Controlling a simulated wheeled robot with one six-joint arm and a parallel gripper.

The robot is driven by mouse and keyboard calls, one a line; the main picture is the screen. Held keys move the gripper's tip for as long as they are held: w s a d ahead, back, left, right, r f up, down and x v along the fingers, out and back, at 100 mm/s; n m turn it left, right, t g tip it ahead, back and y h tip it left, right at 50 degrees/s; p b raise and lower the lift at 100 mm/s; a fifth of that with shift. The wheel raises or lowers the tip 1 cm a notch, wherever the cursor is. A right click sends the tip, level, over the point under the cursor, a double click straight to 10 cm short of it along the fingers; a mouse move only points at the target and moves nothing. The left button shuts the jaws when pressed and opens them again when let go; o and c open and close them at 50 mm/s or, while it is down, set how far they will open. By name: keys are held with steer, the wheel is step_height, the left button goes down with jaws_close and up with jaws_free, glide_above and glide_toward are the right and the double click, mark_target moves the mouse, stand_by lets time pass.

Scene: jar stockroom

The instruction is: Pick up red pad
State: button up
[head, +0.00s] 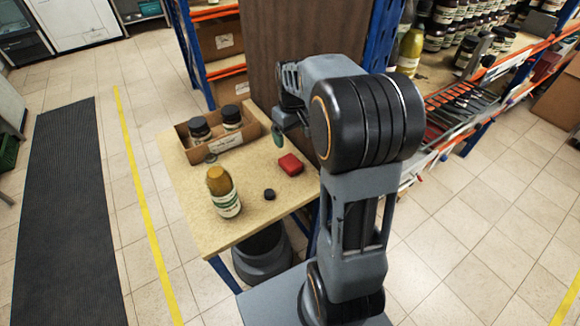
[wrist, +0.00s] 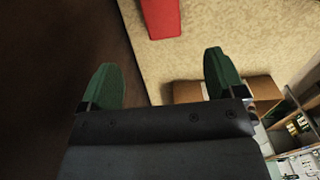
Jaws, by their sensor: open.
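The red pad (head: 290,165) lies flat on the wooden tabletop (head: 190,215), near its right side. It also shows at the top edge of the wrist view (wrist: 162,16), partly cut off. My gripper (head: 277,140) is above the table, up and to the left of the pad in the head view. Its two green fingers are spread apart in the wrist view (wrist: 160,78), with nothing between them. The pad lies beyond the fingertips there and is not touched. In the head view one green finger shows clearly; the other cannot be made out.
A cardboard box (head: 243,137) with two dark jars stands at the table's back. A yellow bottle (head: 222,192) stands at the front left, and a small black cap (head: 269,194) lies near the pad. A brown panel (head: 300,55) rises behind the table.

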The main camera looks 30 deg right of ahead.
mark_target(291, 161)
step_height(291, 161, down, 13)
steer(key=shift+w+a+r, duration=0.15)
steer(key=shift+r, duration=0.05)
stand_by(0.5)
steer(key=c, duration=1)
step_height(291, 161, up, 10)
steer(key=shift+r, duration=0.1)
stand_by(0.3)
